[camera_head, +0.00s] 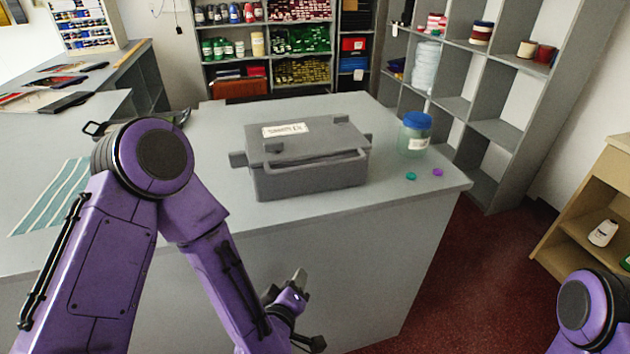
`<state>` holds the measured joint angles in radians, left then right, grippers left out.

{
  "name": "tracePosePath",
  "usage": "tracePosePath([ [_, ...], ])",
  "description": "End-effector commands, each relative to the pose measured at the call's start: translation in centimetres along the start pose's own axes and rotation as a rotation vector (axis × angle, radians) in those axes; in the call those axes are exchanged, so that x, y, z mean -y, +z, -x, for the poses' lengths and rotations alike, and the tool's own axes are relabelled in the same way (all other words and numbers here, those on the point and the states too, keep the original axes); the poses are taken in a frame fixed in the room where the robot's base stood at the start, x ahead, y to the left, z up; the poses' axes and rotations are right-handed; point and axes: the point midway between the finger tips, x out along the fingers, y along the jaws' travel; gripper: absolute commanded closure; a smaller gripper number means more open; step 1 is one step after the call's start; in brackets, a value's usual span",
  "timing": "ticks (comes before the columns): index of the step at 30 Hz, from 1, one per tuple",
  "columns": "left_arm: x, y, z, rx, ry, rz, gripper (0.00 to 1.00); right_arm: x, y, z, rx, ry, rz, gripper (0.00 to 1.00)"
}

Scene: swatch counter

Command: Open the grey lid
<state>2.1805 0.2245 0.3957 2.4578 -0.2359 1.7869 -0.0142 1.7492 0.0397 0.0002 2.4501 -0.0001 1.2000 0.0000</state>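A grey box (312,183) stands on the counter, with a handle at each side. Its grey lid (328,136) lies over the top, with a white label on it. A thin dark gap shows along the lid's front edge; I cannot tell if it is slightly raised. My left gripper (307,308) is low, in front of the counter's front face, apart from the box and below it. Its fingers look spread, with nothing visible between them. My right gripper is out of view; only a purple part of my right arm shows at the bottom right.
A clear jar with a blue lid (415,134) stands right of the box on the counter (390,205). A green button (411,176) and a purple button (437,172) lie before it. A striped cloth (52,196) lies at left. Shelves (480,90) stand behind.

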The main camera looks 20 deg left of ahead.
Motion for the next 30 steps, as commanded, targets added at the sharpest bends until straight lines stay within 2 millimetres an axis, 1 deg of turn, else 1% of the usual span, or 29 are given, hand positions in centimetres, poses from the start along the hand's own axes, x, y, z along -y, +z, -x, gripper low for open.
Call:
tracePosePath([
  [1, -4.8, -1.4, -0.3, -0.085, 0.141, 0.133, 0.63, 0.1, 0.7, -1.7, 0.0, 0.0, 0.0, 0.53],
  [2, -7.5, -2.6, 0.1, -0.129, 0.217, 0.209, 0.63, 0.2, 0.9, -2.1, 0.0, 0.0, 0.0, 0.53],
  [3, -10.7, -4.2, 1.0, -0.177, 0.307, 0.302, 0.63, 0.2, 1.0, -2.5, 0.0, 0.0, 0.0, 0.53],
  [4, -12.7, -5.2, 1.8, -0.206, 0.365, 0.365, 0.63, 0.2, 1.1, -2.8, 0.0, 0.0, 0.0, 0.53],
  [6, -15.9, -7.1, 3.5, -0.251, 0.466, 0.477, 0.63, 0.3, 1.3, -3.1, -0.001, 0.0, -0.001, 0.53],
  [7, -16.9, -7.6, 4.1, -0.262, 0.494, 0.51, 0.63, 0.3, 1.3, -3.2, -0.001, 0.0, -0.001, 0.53],
  [9, -18.2, -8.5, 4.6, -0.277, 0.53, 0.554, 0.63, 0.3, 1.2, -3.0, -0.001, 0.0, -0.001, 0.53],
  [11, -18.9, -9.1, 4.3, -0.28, 0.536, 0.565, 0.63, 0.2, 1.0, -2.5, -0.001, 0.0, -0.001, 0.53],
  [15, -20.2, -10.3, 1.9, -0.28, 0.531, 0.561, 0.63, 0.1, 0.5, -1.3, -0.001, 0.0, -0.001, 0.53],
  [21, -21.8, -11.8, -1.8, -0.278, 0.531, 0.557, 0.63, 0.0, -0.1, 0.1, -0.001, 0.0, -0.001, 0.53],
  [25, -22.4, -12.3, -3.2, -0.276, 0.533, 0.555, 0.63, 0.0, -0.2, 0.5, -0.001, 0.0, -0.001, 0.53],
  [30, -22.5, -12.4, -3.8, -0.274, 0.533, 0.554, 0.63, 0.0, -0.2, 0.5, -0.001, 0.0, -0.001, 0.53],
])
